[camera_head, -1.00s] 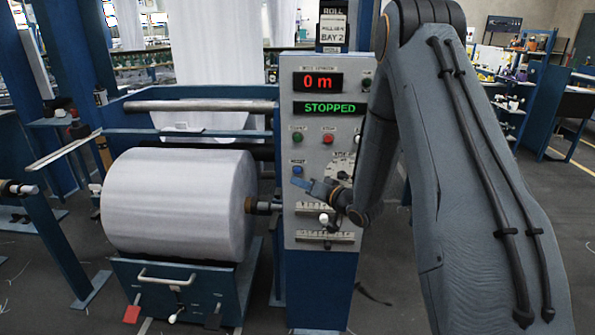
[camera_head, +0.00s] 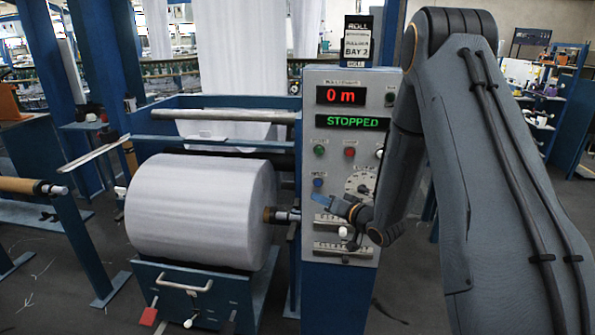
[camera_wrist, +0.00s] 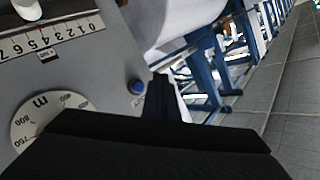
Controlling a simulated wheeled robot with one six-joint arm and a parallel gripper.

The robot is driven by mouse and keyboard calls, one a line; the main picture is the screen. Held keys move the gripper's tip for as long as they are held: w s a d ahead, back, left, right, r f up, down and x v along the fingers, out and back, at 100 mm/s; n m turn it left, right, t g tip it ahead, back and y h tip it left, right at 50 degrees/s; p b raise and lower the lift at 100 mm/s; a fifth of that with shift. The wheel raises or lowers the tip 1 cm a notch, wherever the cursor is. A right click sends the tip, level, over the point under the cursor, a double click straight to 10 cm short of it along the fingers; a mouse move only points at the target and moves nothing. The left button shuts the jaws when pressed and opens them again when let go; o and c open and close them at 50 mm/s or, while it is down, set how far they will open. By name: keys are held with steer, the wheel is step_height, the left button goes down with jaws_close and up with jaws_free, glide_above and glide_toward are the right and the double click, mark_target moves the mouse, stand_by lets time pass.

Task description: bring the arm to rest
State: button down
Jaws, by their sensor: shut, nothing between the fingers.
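My arm stands at the right of the head view, bent, with its forearm folded down toward the control panel (camera_head: 312,232). My gripper (camera_head: 318,198) is shut and empty in front of the panel, just below the blue button (camera_head: 318,183) in the picture. Whether it touches the panel cannot be told. In the wrist view the dark shut fingers (camera_wrist: 160,95) point beside the blue button (camera_wrist: 137,87), with the round dial (camera_wrist: 42,115) and a numbered scale (camera_wrist: 45,40) to the left. The panel's displays read "0 m" (camera_head: 342,96) and "STOPPED" (camera_head: 350,122).
A large white roll (camera_head: 200,212) lies left of the panel above a blue cradle (camera_head: 235,290) with a handle. A blue stand (camera_head: 75,235) holding a brown tube (camera_head: 18,185) is at the far left. Grey floor (camera_head: 60,300) is open at lower left.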

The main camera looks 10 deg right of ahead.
steer(key=s+n+g+h+b, duration=0.1)
steer(key=s+g+h, duration=0.6)
steer(key=s, duration=2.6)
steer(key=a+g+b, duration=0.1)
steer(key=g, duration=0.5)
steer(key=shift+s+r+n, duration=0.15)
steer(key=shift+r+n, duration=0.25)
